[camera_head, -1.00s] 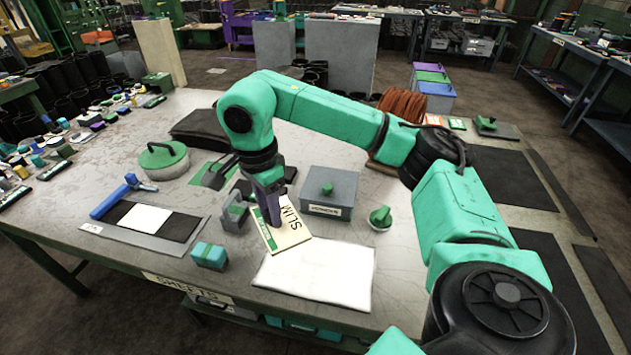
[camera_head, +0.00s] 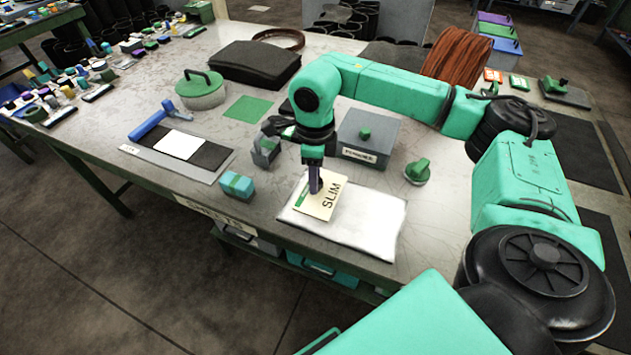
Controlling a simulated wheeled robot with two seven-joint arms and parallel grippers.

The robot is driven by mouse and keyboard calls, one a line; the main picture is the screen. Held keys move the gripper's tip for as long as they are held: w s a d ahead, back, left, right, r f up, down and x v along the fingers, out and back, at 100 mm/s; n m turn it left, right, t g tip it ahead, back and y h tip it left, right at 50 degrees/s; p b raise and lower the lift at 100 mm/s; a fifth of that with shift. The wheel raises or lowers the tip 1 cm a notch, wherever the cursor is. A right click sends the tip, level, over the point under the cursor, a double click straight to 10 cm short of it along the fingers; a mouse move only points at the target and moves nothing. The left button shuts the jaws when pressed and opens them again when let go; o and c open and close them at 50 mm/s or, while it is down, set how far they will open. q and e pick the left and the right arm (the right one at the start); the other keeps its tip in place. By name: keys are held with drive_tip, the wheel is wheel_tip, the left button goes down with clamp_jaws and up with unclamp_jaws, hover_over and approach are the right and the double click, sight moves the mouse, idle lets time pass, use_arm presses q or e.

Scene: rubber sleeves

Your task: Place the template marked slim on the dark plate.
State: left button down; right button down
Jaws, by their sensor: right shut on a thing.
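The template marked SLIM (camera_head: 329,208) is a cream card with a green strip. It is over the left part of the white sheet (camera_head: 365,222); I cannot tell whether it touches the sheet. My right gripper (camera_head: 316,188) points down and is shut on the template, covering part of it. A dark plate (camera_head: 212,156) lies to the left on a grey board, with a white rectangle across its middle. My left gripper is not in view.
A blue roller (camera_head: 150,126) lies at the board's left end. A teal block (camera_head: 236,186) and a grey holder (camera_head: 265,152) stand between the board and the template. A grey lidded box (camera_head: 368,142) is behind the template. A round green-lidded tin (camera_head: 201,92) stands behind the board.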

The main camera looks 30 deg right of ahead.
wheel_tip(320, 180, down, 3)
drive_tip(key=shift+r, duration=0.1)
drive_tip(key=c, duration=0.5)
unclamp_jaws()
drive_tip(key=shift+r, duration=0.15)
wheel_tip(320, 180, up, 12)
drive_tip(key=shift+f+b, duration=0.1)
drive_tip(key=shift+b, duration=0.55)
